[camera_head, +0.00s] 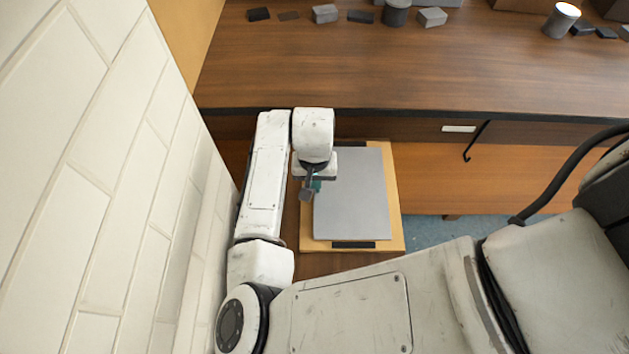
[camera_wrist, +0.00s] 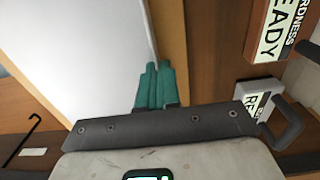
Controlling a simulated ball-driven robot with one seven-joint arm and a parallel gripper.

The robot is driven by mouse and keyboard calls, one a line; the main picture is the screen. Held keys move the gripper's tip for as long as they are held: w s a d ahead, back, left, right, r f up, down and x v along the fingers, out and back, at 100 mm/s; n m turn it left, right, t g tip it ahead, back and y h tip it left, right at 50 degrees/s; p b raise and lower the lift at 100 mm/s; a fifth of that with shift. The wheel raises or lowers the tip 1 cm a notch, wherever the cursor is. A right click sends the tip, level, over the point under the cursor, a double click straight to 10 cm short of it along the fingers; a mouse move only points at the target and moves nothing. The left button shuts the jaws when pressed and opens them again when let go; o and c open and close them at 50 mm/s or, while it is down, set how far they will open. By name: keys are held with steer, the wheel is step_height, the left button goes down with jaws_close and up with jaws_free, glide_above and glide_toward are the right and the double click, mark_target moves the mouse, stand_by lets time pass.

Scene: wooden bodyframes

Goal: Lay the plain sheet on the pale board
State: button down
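The plain grey sheet (camera_head: 352,195) lies over the pale board (camera_head: 397,215), whose tan border shows around it. In the wrist view the sheet (camera_wrist: 85,55) looks pale, and a strip of the board (camera_wrist: 170,30) shows beside its edge. My gripper (camera_head: 314,185) is at the sheet's left edge. Its teal fingers (camera_wrist: 155,80) are close together on that edge in the wrist view, and look shut on the sheet. Whether the sheet rests flat on the board or hangs just above it, I cannot tell.
A white tiled wall (camera_head: 110,170) stands close on the left. Several grey blocks (camera_head: 432,17) and a cylinder (camera_head: 396,12) sit at the back of the wooden counter (camera_head: 400,70). The wrist view shows a lettered box (camera_wrist: 272,30) and a grey labelled object (camera_wrist: 256,95).

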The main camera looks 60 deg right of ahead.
steer(key=c, duration=1.8)
jaws_free()
steer(key=o, duration=0.5)
steer(key=shift+f, duration=0.1)
steer(key=shift+o, duration=0.5)
steer(key=o, duration=0.5)
steer(key=shift+r+p, duration=2.4)
steer(key=shift+r, duration=1.15)
